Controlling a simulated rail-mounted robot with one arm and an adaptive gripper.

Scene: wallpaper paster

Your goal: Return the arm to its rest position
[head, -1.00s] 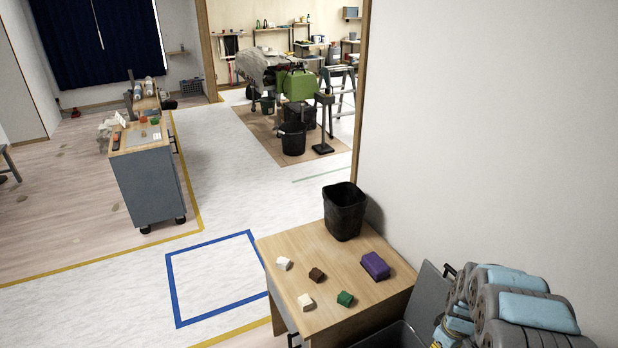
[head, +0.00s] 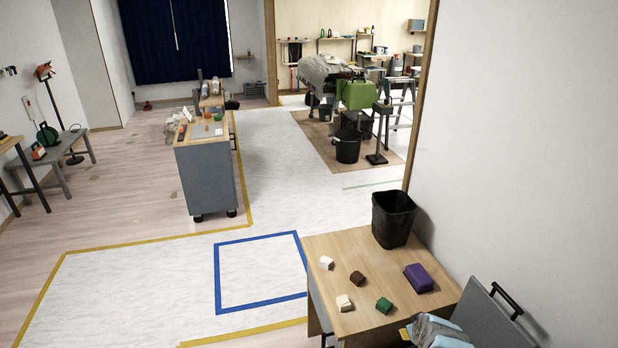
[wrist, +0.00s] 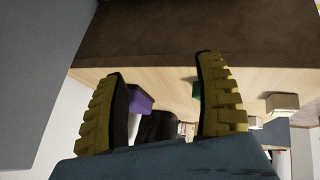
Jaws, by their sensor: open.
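My gripper (wrist: 165,95) is open in the wrist view, its two yellow-and-black fingers well apart with nothing held between them. Beyond the fingers are a purple block (wrist: 141,101), a green block (wrist: 197,90) and a white block (wrist: 282,103) on a wooden tabletop. In the head view, only a small grey and light-blue part of my arm (head: 440,331) shows at the bottom edge, with a bit of yellow beside it. The rest of the arm is out of frame there.
The wooden table (head: 340,250) holds a black bin (head: 393,218), a purple block (head: 419,278), a green block (head: 384,305), a brown block (head: 357,279) and two white blocks. A grey panel with a handle (head: 507,300) stands right. Floor inside the blue square (head: 260,272) is clear.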

